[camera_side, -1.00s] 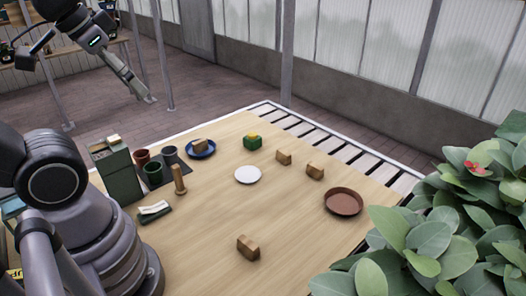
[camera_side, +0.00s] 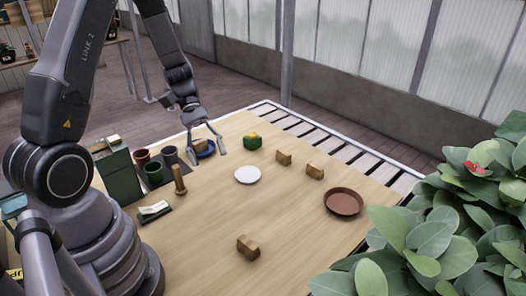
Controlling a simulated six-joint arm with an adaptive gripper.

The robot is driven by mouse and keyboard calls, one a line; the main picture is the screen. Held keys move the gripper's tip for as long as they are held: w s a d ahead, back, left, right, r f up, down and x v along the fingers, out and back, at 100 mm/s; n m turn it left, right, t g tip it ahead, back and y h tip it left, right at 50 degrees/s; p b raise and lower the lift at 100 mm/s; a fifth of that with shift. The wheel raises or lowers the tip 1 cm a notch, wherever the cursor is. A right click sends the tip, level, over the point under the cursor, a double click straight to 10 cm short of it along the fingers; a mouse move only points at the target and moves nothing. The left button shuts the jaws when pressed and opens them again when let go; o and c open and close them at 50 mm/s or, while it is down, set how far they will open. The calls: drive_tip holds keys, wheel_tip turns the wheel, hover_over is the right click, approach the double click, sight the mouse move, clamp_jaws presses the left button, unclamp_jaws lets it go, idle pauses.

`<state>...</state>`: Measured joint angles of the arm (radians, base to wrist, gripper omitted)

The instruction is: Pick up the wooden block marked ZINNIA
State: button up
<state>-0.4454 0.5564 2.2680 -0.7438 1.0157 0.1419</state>
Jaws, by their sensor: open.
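Several plain wooden blocks are on the table; no lettering is legible, so I cannot tell which is marked ZINNIA. One block (camera_side: 201,145) is on a blue plate (camera_side: 211,153) at the back left. Two more, a block (camera_side: 283,157) and another block (camera_side: 315,171), stand right of centre. A further block (camera_side: 248,247) is at the front. My gripper (camera_side: 209,156) is open and points down at the blue plate, its fingers appearing either side of the block there. I cannot tell its height or whether it touches. The fingers partly hide plate and block.
Left of the plate are pots (camera_side: 153,174), a green box (camera_side: 119,175) and an upright wooden peg (camera_side: 180,180). Leaves (camera_side: 440,235) crowd the right edge.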

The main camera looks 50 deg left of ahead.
sight(241, 237)
drive_tip(key=f+n+t+h, duration=0.1)
drive_tip(key=f+n, duration=0.1)
drive_tip(key=f, duration=0.3)
drive_tip(key=f+n+t+h, duration=0.1)
drive_tip(key=f+n+h, duration=0.1)
drive_tip(key=f, duration=0.3)
drive_tip(key=a+f+n+t+h, duration=0.1)
drive_tip(key=f+n, duration=0.3)
drive_tip(key=f, duration=0.1)
drive_tip(key=shift+s, duration=0.2)
drive_tip(key=shift+d+f+n, duration=0.2)
drive_tip(key=shift+d+n, duration=0.1)
drive_tip(key=x, duration=1.3)
drive_tip(key=shift+w+d, duration=0.1)
drive_tip(key=c, duration=1)
drive_tip(key=shift+o, duration=0.2)
drive_tip(key=shift+r, duration=0.1)
